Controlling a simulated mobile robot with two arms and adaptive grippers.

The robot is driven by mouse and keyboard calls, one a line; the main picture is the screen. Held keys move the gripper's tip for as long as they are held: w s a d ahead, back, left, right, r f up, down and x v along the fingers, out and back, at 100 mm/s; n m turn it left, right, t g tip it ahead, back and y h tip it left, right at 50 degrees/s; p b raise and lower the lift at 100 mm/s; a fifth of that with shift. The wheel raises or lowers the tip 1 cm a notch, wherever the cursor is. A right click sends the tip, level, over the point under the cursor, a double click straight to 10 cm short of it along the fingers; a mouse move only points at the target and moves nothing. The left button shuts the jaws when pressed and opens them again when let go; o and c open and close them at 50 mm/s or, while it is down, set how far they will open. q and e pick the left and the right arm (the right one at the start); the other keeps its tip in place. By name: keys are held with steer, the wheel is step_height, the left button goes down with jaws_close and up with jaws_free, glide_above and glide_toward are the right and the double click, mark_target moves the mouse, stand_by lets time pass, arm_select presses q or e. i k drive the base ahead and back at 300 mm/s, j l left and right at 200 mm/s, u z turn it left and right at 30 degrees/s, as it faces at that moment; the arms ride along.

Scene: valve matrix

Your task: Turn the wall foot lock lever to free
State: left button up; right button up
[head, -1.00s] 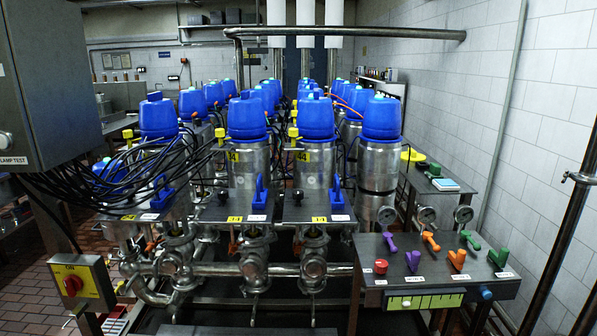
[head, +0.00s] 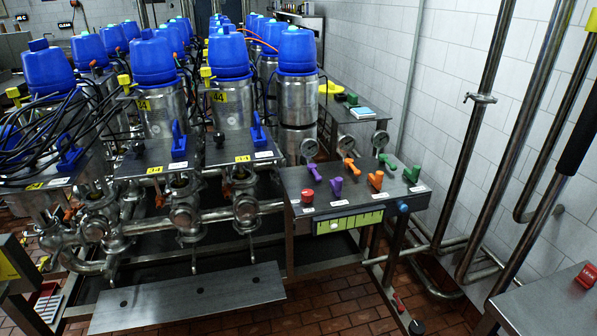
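No part labelled as the wall foot lock lever can be made out. Neither of my grippers is in view.
Steel pipes (head: 487,75) run down the tiled wall (head: 440,60) at right. A grey table (head: 560,305) with a red block (head: 587,275) fills the lower right corner. Blue-topped valves (head: 228,52) stand in rows at left. Brick floor (head: 340,310) is open in front.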

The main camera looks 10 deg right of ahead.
mark_target(401, 308)
steer(key=z, duration=1.3)
